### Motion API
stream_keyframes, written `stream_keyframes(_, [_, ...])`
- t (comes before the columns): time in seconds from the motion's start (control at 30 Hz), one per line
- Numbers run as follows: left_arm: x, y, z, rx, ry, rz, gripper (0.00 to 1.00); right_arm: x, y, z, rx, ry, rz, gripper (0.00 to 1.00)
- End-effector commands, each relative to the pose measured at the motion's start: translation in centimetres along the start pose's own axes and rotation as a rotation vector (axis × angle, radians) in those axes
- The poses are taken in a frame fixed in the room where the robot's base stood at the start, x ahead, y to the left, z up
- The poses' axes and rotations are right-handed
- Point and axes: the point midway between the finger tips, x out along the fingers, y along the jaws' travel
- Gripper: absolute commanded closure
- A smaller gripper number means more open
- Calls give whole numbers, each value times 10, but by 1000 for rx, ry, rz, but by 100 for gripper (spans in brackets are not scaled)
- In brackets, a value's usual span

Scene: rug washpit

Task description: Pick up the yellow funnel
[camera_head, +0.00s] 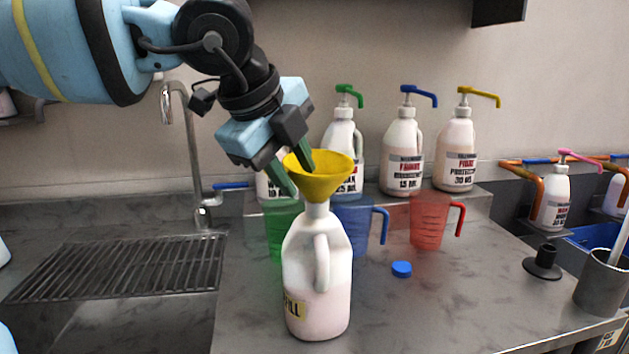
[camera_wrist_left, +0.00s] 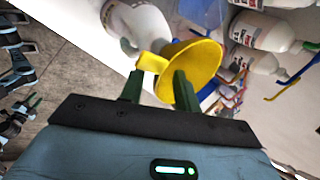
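The yellow funnel (camera_head: 325,182) sits upright in the mouth of a white jug (camera_head: 318,275) on the grey counter. It also shows in the left wrist view (camera_wrist_left: 201,62), with a small tab on its rim. My left gripper (camera_head: 291,168) is at the funnel's upper left side, pointing down. Its two green fingers are apart, one outside the cone and one over the rim. In the left wrist view the fingers (camera_wrist_left: 155,75) stand on either side of the tab, with a gap between them. Whether either finger touches the funnel is unclear. My right gripper is not visible.
Green, blue (camera_head: 355,225) and red (camera_head: 428,220) measuring cups stand behind the jug. Several pump bottles (camera_head: 402,150) line the back ledge. A blue cap (camera_head: 401,269) lies to the jug's right. A drain grate (camera_head: 120,268) and faucet are left.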

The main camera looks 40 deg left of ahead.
Motion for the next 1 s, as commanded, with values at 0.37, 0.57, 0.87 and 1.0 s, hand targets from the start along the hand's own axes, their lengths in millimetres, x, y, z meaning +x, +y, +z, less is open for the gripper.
stream_keyframes(0.37, [33, 0, -1, -1, 1, -2, 68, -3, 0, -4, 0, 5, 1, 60])
stream_keyframes(0.57, [33, 0, 0, -1, 1, -2, 72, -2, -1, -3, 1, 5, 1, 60])
stream_keyframes(0.87, [33, 0, 0, -1, 0, -1, 100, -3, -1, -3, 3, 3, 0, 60])
stream_keyframes(1.0, [33, 0, -1, -1, 0, 0, 100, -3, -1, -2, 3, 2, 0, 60])
